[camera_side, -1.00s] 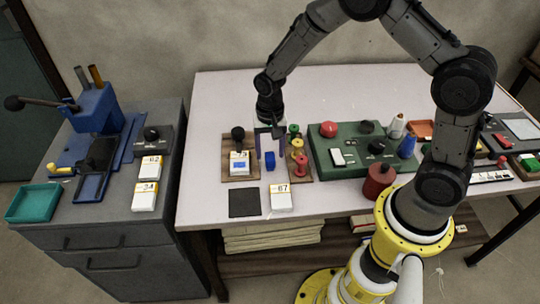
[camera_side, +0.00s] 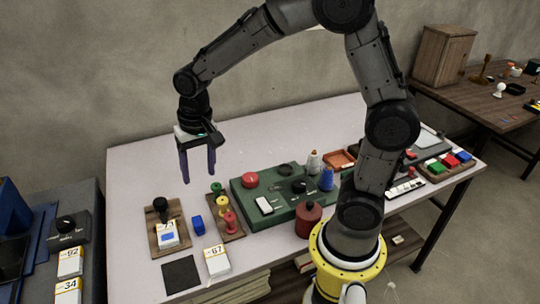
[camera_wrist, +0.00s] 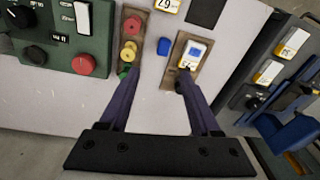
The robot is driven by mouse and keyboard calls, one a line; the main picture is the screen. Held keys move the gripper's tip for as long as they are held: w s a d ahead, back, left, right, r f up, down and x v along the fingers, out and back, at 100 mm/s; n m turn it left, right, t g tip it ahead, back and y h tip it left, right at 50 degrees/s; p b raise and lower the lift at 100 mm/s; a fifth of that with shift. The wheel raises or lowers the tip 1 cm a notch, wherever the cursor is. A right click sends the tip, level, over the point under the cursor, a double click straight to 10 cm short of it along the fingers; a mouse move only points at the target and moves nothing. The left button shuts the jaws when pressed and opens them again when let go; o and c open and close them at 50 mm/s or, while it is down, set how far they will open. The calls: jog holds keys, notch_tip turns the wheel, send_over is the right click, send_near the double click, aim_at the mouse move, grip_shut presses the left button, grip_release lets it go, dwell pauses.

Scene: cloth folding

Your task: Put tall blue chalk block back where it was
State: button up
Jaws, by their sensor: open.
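A blue block (camera_side: 197,224) stands alone on the pale tabletop, between a brown board with a black-knobbed stamp and a narrow board of coloured spools. It also shows in the wrist view (camera_wrist: 164,46). I take it for the blue chalk block. My gripper (camera_side: 198,178) is open and empty, its two purple fingers pointing down, above the table and apart from the block. In the wrist view my gripper (camera_wrist: 158,75) has the block beyond and between its fingertips.
The stamp board (camera_side: 154,238) is left of the block and the spool board (camera_side: 239,229) right. A dark square pad (camera_side: 181,273) and a white numbered box (camera_side: 217,261) lie in front. A green panel (camera_side: 280,221) and red canister (camera_side: 309,220) stand further right. The back left tabletop is clear.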

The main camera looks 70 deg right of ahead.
jog(key=s+r+n+t, duration=0.2)
jog(key=s+r+n, duration=0.1)
jog(key=s, duration=0.6)
jog(key=s+r+n+t, duration=0.2)
jog(key=s+r+n, duration=0.2)
jog(key=s, duration=0.6)
notch_tip(320, 180, up, 2)
jog(key=shift+s+d+r, duration=0.1)
jog(key=shift+s+d, duration=0.1)
jog(key=shift+d, duration=0.25)
